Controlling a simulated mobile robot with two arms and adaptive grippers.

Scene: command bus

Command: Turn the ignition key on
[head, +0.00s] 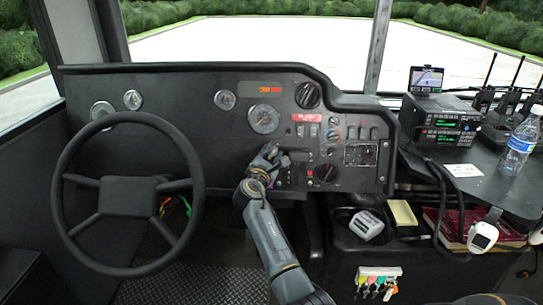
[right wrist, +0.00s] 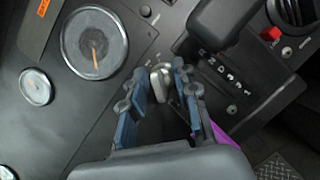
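The ignition key (right wrist: 161,80), a small silver-grey piece, sits at the dash panel in the right wrist view. My right gripper (right wrist: 164,72) has its two blue-grey fingers apart, one on each side of the key, with the key between their tips. A clear gap shows between the fingers lower down. Firm contact with the key cannot be made out. In the head view my right gripper (head: 270,158) is at the dashboard, right of the steering wheel, and hides the key. My left gripper is not in view.
A black lever handle (right wrist: 228,25) and a lettered gear selector (right wrist: 224,72) lie close right of the fingers. A round gauge (right wrist: 94,43) is to the left. The steering wheel (head: 192,158) stands left of my arm. A side shelf (head: 510,190) holds radios and a bottle (head: 519,145).

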